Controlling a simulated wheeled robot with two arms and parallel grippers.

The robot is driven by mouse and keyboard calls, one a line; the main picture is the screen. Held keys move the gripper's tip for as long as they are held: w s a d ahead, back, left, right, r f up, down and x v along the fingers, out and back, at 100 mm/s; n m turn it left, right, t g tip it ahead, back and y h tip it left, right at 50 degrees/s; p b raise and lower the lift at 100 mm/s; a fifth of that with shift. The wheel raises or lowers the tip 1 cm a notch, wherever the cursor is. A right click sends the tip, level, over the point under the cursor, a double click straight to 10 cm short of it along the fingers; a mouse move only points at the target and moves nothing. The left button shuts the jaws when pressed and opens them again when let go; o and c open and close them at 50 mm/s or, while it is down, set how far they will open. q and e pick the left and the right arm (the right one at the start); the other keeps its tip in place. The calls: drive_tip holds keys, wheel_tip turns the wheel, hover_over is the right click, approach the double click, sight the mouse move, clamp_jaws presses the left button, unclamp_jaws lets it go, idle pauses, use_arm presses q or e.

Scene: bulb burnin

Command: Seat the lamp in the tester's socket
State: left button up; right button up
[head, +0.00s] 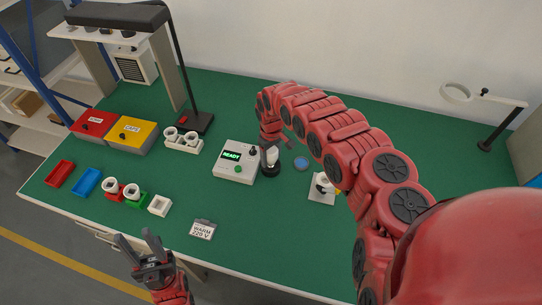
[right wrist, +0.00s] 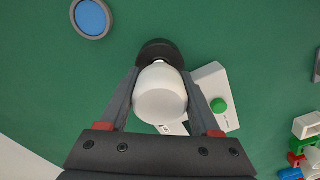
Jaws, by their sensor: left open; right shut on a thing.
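The tester (head: 237,162) is a white box with a lit READY display and a green button; it also shows in the right wrist view (right wrist: 208,82). Its round black socket (head: 270,170) stands at its right side and shows in the right wrist view (right wrist: 159,49). My right gripper (right wrist: 160,97) is shut on the white lamp (right wrist: 160,100), its fingers on either side of the bulb. The lamp's base end points at the socket, with a bright neck between; I cannot tell how deep it sits. My left gripper (head: 146,246) is open and empty off the table's front edge.
A card reading WARM 220 V (head: 203,230) lies near the front edge. A red box (head: 93,123), a yellow box (head: 130,133), trays and lamp holders stand left. A blue disc (head: 301,163) lies right of the socket. A black desk lamp (head: 195,122) stands behind.

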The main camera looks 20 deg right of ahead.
sight(272, 149)
drive_tip(key=shift+f, duration=0.4)
idle(0.3)
drive_tip(key=o, duration=1.4)
wheel_tip(272, 149, up, 8)
drive_tip(key=shift+d+r+b, duration=0.1)
drive_tip(key=shift+r+b, duration=0.15)
drive_tip(key=shift+b, duration=0.85)
wheel_tip(272, 149, up, 9)
drive_tip(key=p, duration=0.1)
